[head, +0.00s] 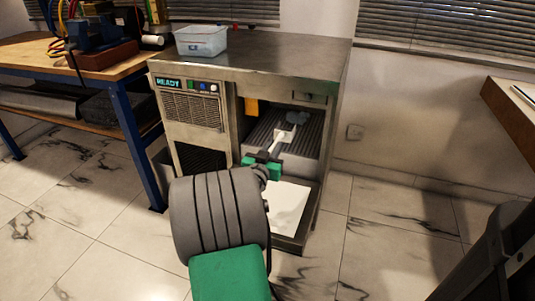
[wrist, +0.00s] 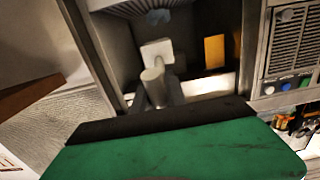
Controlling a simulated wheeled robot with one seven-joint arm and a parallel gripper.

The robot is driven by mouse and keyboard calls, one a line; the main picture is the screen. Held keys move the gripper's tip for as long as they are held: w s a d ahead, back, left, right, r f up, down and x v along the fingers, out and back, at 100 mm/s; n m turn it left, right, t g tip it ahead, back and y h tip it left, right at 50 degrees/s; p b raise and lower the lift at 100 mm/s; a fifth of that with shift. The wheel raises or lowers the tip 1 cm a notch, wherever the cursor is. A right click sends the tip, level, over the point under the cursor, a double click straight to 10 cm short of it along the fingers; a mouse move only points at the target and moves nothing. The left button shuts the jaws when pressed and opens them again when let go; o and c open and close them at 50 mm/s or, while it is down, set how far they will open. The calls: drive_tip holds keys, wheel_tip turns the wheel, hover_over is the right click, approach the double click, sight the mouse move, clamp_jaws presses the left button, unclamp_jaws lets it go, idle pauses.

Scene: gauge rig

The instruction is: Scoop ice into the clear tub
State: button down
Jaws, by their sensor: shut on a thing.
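The clear tub (head: 201,41) stands upright on top of the steel ice machine (head: 300,55); its contents are hard to make out. My gripper (head: 265,158) reaches into the machine's open bin and is shut on the handle of a white scoop (head: 285,134). The scoop points away into the bin. Bluish-clear ice (head: 297,117) shows at or just beyond its far end; I cannot tell whether it lies in the scoop. In the wrist view the scoop (wrist: 157,52) shows ahead of my gripper, with a little ice (wrist: 158,16) beyond it.
A yellow-orange piece (head: 251,106) hangs at the bin opening's left side. A white-faced panel (head: 288,207) lies low in front of the opening. A workbench (head: 80,62) with tools stands at left, a wooden tabletop (head: 515,105) at right.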

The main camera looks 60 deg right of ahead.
drive_tip(key=d+f+b, duration=0.2)
drive_tip(key=d, duration=0.2)
drive_tip(key=w+d+f+b, duration=0.1)
drive_tip(key=d+f, duration=0.1)
drive_tip(key=d, duration=0.3)
drive_tip(key=w+d+f+b, duration=0.1)
drive_tip(key=d+f+b, duration=0.1)
drive_tip(key=d, duration=0.2)
drive_tip(key=shift+d+f+b, duration=0.2)
drive_tip(key=shift+b, duration=0.1)
drive_tip(key=shift+w+d+f, duration=0.1)
drive_tip(key=shift+w+d, duration=0.1)
drive_tip(key=shift+d, duration=0.45)
